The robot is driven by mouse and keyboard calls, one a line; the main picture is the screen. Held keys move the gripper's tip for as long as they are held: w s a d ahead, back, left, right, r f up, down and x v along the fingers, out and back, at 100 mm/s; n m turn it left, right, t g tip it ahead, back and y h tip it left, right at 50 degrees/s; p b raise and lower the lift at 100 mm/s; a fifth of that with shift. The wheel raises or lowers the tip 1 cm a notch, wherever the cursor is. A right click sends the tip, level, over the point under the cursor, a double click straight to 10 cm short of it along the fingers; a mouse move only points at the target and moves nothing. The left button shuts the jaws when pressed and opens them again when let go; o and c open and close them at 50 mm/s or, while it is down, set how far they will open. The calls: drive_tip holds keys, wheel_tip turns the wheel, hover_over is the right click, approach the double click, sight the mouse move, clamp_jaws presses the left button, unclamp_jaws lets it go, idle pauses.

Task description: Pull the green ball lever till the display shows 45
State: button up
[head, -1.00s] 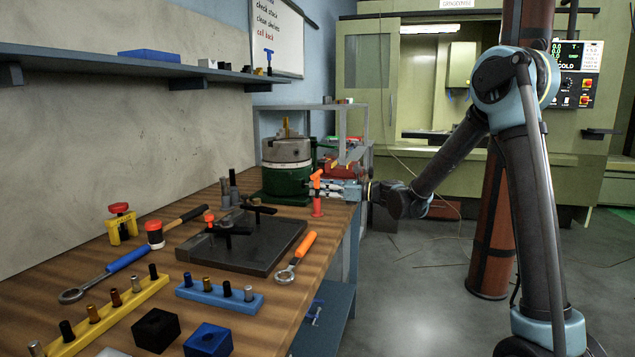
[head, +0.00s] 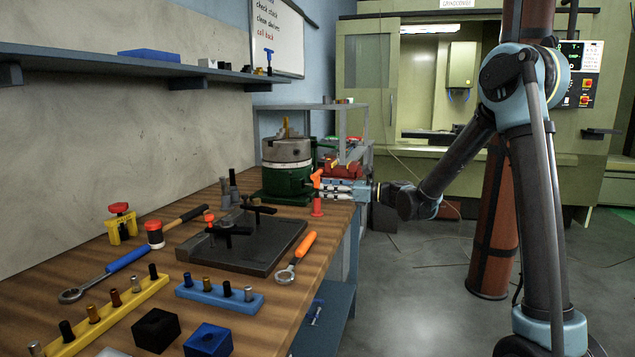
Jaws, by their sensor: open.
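A device with a dark green base (head: 285,182) and a silver cylindrical top (head: 288,150) stands at the far end of the wooden bench. I cannot make out a green ball on a lever for certain. My gripper (head: 326,188) is open just right of the green base, its fingers pointing left at about bench-top height.
A black fixture plate (head: 262,262), an orange-handled wrench (head: 296,258) and bit racks, one of them blue (head: 219,297), lie on the nearer bench (head: 262,325). A grey rack (head: 345,106) stands behind the device. The floor right of the bench is mostly clear.

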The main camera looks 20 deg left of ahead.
drive_tip(key=shift+w+d, duration=0.15)
drive_tip(key=shift+d, duration=0.9)
drive_tip(key=shift+w+d, duration=0.1)
drive_tip(key=shift+d, duration=0.9)
